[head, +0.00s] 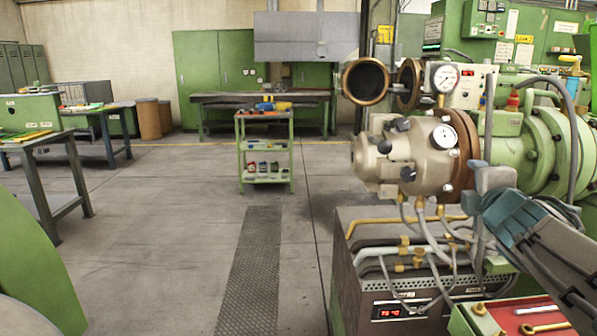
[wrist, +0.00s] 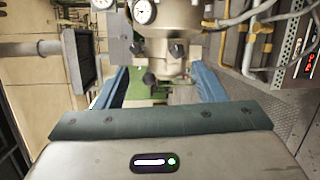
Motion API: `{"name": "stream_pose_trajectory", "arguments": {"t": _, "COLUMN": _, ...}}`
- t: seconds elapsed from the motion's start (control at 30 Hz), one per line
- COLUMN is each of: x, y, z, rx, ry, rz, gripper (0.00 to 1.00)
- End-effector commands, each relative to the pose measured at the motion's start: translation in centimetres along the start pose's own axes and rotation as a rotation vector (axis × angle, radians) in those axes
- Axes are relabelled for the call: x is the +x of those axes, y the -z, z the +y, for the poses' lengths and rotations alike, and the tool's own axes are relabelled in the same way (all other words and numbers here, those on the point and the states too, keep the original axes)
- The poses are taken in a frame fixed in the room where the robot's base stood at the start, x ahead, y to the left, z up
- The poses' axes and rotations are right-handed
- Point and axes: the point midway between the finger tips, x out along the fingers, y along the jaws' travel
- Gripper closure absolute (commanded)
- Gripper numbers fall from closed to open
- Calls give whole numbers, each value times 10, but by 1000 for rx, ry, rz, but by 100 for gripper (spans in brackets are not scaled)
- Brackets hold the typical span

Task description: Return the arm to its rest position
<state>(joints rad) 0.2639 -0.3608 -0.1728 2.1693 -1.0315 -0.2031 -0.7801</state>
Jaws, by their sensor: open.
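My arm (head: 545,250) reaches in from the lower right of the head view, in front of the green extruder. My gripper (head: 484,178) is at its upper end, beside the beige extruder head (head: 395,157). In the wrist view my gripper (wrist: 162,88) is open, its two blue fingers apart with nothing held between them. The beige extruder head (wrist: 167,22) shows beyond the fingers, in a turned view. I cannot tell whether the gripper touches the machine.
A red-topped cart (head: 515,313) with tools lies below my arm. A control unit with pipes (head: 390,285) stands under the extruder head. A green trolley (head: 265,150) stands farther back. Workbenches (head: 45,150) are at left. The middle floor is clear.

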Motion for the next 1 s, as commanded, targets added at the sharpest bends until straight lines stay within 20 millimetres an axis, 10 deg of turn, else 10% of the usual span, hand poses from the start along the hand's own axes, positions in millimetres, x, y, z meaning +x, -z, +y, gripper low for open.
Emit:
{"name": "stream_pose_trajectory", "arguments": {"t": 0.27, "x": -43, "y": 37, "z": -46, "rx": 682, "ry": 391, "rz": -198, "gripper": 37}}
{"name": "stream_pose_trajectory", "arguments": {"t": 0.5, "x": -131, "y": 99, "z": -104, "rx": 1151, "ry": 837, "rz": -477, "gripper": 37}}
{"name": "stream_pose_trajectory", "arguments": {"t": 0.73, "x": -195, "y": 138, "z": -126, "rx": 1318, "ry": 1086, "rz": -676, "gripper": 37}}
{"name": "stream_pose_trajectory", "arguments": {"t": 1.0, "x": -203, "y": 143, "z": -131, "rx": 1335, "ry": 1119, "rz": -706, "gripper": 37}}
